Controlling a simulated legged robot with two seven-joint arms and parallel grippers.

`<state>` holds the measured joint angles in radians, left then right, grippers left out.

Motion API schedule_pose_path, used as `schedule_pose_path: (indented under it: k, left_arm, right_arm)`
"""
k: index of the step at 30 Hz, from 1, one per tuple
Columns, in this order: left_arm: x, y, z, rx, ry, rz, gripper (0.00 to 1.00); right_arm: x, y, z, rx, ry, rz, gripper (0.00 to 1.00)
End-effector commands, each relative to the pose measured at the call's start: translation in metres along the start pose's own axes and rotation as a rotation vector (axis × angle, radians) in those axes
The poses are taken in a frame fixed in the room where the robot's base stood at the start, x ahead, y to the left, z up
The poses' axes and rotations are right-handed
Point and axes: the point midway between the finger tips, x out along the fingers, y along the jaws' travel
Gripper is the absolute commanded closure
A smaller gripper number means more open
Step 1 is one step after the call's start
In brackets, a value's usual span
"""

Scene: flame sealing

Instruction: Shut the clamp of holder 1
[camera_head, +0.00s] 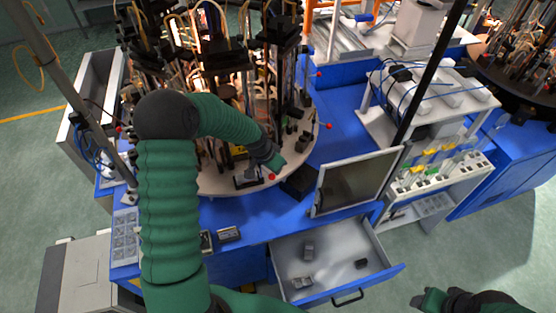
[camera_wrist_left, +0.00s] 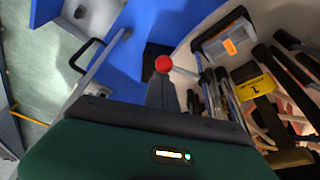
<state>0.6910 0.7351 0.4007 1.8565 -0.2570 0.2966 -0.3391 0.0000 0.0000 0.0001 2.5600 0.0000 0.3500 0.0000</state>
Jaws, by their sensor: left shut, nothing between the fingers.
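Holder 1 shows in the left wrist view by its yellow tag marked 1 (camera_wrist_left: 257,86). A lever with a red ball knob (camera_wrist_left: 163,64) points out from the holder side over the blue table. In the head view a red knob (camera_head: 271,177) sits at the turntable's front edge, just below my left gripper (camera_head: 278,164). In the left wrist view my left gripper's shut fingers (camera_wrist_left: 161,92) are empty and lie close to the knob; I cannot tell whether they touch it. My right gripper (camera_head: 432,300) is at the lower right, away from the holders, its fingers unclear.
The round turntable (camera_head: 215,187) carries burners and glowing parts behind my left arm. A monitor (camera_head: 357,181) stands at the right of the gripper. An open drawer (camera_head: 335,272) with small parts is in front. A grey block with an orange part (camera_wrist_left: 225,42) is beside the tag.

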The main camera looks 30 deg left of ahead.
Motion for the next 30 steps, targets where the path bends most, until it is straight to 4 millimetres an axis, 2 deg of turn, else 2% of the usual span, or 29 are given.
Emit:
schedule_pose_path:
  k: [1, 3, 11, 30]
  left_arm:
    - [-0.005, -0.001, 0.002, 0.032, -0.001, 0.016, 1.00]
    - [-0.006, -0.001, 0.006, 0.091, 0.000, 0.037, 1.00]
    - [-0.008, -0.001, 0.017, 0.264, 0.000, 0.099, 1.00]
    - [-0.009, -0.003, 0.025, 0.261, -0.001, 0.095, 1.00]
  right_arm:
    - [-0.009, 0.000, -0.002, 0.000, 0.000, 0.000, 0.46]
    - [-0.014, 0.000, -0.003, 0.000, 0.000, 0.000, 0.46]
    - [-0.025, 0.000, -0.006, 0.000, 0.000, 0.000, 0.46]
    - [-0.031, 0.000, -0.007, 0.000, 0.000, 0.000, 0.46]
